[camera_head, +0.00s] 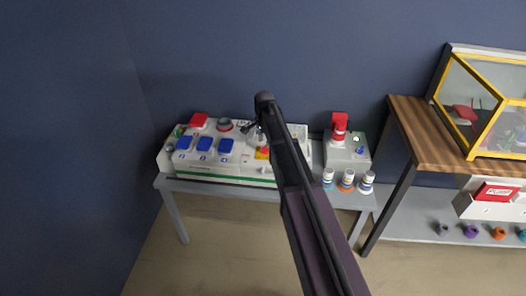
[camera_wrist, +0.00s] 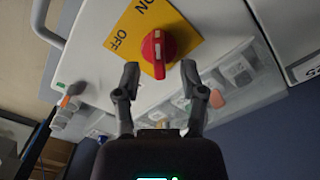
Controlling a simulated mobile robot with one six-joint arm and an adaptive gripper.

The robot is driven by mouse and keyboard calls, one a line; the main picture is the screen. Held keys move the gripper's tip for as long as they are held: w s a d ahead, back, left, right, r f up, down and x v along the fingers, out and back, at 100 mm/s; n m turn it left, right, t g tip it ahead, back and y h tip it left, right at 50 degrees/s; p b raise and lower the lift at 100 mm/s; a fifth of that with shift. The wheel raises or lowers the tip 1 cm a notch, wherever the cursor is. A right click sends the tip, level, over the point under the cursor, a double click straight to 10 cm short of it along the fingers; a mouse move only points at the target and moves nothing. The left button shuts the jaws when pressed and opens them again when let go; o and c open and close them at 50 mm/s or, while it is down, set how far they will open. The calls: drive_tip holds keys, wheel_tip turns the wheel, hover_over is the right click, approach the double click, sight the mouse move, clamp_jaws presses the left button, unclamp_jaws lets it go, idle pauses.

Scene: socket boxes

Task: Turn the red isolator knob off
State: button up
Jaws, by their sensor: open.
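The red isolator knob (camera_wrist: 158,46) sits on a yellow plate (camera_wrist: 128,28) marked ON and OFF, in the upper middle of the wrist view. The knob is round with a raised grip bar across it. My gripper (camera_wrist: 160,74) is open, and its two fingertips are just short of the knob, one toward each side of it. I see no finger closed on it. In the head view the yellow plate (camera_head: 262,153) shows on the white panel (camera_head: 220,173), partly hidden by my arm. My gripper (camera_head: 254,132) is small and partly hidden there.
Blue-capped sockets (camera_head: 204,145) and a red cap (camera_head: 198,121) sit on the panel's left. A grey box with a red plug (camera_head: 339,127) stands to the right, with several banded plugs (camera_head: 347,179) in front. A wooden-topped table (camera_head: 426,130) stands further right.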

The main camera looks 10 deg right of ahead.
sight(265, 148)
drive_tip(key=shift+f+b, duration=1.25)
drive_tip(key=shift+f, duration=0.35)
